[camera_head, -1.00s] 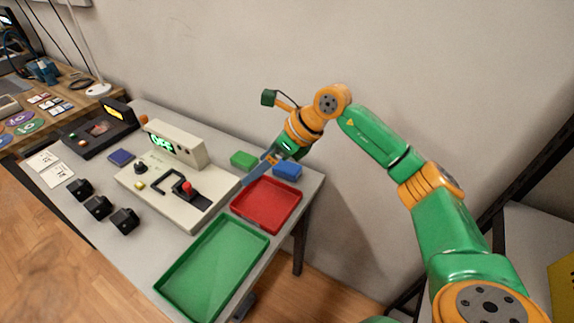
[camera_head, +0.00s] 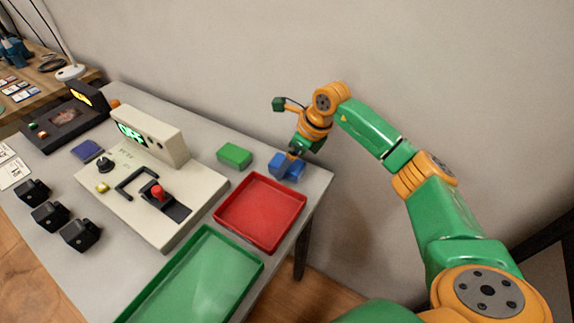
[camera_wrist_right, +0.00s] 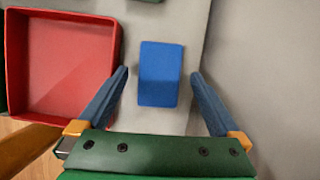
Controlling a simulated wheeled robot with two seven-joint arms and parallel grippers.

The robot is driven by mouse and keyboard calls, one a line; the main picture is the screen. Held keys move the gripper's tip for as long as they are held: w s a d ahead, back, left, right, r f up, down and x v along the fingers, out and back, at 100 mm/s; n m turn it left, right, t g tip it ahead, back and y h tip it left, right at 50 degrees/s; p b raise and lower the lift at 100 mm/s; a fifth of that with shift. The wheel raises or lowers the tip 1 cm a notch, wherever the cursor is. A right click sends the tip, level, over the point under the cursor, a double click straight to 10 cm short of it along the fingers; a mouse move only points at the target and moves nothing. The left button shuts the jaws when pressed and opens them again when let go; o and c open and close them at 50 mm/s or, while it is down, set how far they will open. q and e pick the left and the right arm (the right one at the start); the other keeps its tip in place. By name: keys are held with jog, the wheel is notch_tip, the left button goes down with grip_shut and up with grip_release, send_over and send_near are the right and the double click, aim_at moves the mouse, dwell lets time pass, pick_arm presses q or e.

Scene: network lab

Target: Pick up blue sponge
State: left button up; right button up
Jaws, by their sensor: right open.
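The blue sponge (camera_head: 287,169) lies on the grey table beside the red tray, near the table's right end. It also shows in the right wrist view (camera_wrist_right: 160,74) as a blue block. My right gripper (camera_head: 291,158) is directly over it, pointing down. In the right wrist view my right gripper (camera_wrist_right: 160,78) is open, with one finger on either side of the sponge's near part and a gap on both sides. The fingers partly hide the sponge in the head view. My left gripper is not in view.
The red tray (camera_head: 228,213) is just beside the sponge. A green sponge (camera_head: 234,155) lies to its left. A green tray (camera_head: 257,268) is nearer the front. A control box (camera_head: 205,200) with a red-knobbed lever stands left. The wall (camera_head: 230,60) is close behind.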

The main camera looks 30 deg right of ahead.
jog(key=shift+w+a+f, duration=0.1)
jog(key=shift+f, duration=0.2)
jog(key=c, duration=1.4)
jog(key=shift+o, duration=0.2)
jog(key=shift+r, duration=0.15)
jog(key=shift+r, duration=0.35)
jog(key=shift+r+b, duration=0.35)
jog(key=shift+r, duration=0.55)
jog(key=s+a+r+b, duration=0.1)
jog(key=s+a+r, duration=0.3)
jog(key=a+r, duration=0.6)
jog(key=a, duration=0.3)
jog(key=shift+s+a+r, duration=0.15)
jog(key=shift+s, duration=0.05)
